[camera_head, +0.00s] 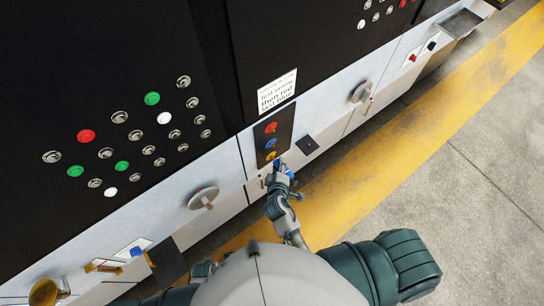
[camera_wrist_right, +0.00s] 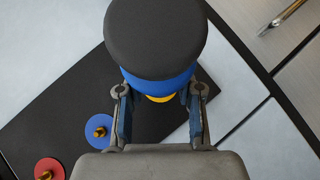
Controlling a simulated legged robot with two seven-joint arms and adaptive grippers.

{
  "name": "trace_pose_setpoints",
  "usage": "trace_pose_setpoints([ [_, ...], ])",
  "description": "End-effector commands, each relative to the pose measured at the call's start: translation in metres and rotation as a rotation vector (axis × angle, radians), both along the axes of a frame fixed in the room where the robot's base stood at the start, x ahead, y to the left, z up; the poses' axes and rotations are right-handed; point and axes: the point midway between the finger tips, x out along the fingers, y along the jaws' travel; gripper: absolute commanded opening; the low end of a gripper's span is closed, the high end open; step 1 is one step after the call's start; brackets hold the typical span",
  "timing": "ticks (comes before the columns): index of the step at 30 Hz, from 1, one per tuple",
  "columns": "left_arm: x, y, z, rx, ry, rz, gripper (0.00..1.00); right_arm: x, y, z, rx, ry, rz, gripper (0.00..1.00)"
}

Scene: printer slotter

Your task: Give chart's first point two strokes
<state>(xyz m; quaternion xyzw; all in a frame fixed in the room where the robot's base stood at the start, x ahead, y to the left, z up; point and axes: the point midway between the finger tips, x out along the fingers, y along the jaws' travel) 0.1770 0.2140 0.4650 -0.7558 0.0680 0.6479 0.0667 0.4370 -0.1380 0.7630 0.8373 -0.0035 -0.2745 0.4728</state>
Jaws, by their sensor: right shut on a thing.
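The chart (camera_head: 277,91) is a white sign on the black cabinet; its legible words read roughly "first yellow, then red, last blue". Below it a black panel (camera_head: 264,145) carries a red disc (camera_head: 271,127), a blue disc (camera_head: 273,142) and a yellow disc (camera_head: 271,156) in a column. My right gripper (camera_head: 280,168) is just below the yellow disc. In the right wrist view its fingers (camera_wrist_right: 160,112) are shut on a round black-topped piece with a blue band (camera_wrist_right: 158,40). A sliver of yellow (camera_wrist_right: 160,98) shows beneath it; contact with the disc cannot be told. My left gripper is not discernible.
A small dark plate (camera_head: 307,145) is right of the panel. Round grey handles (camera_head: 203,198) and (camera_head: 360,93) flank it. Indicator buttons (camera_head: 152,98) fill the black cabinet face at left. The floor (camera_head: 440,170) at right is clear.

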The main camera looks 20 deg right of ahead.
Motion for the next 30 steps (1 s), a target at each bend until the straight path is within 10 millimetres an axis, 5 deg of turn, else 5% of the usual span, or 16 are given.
trace_pose_setpoints([
  [30, 0.0, 0.0, 0.0, 0.0, 0.0, 0.0, 0.4, 0.018, 0.007, 0.001, 0.0, -0.001, 0.0, 0.02],
])
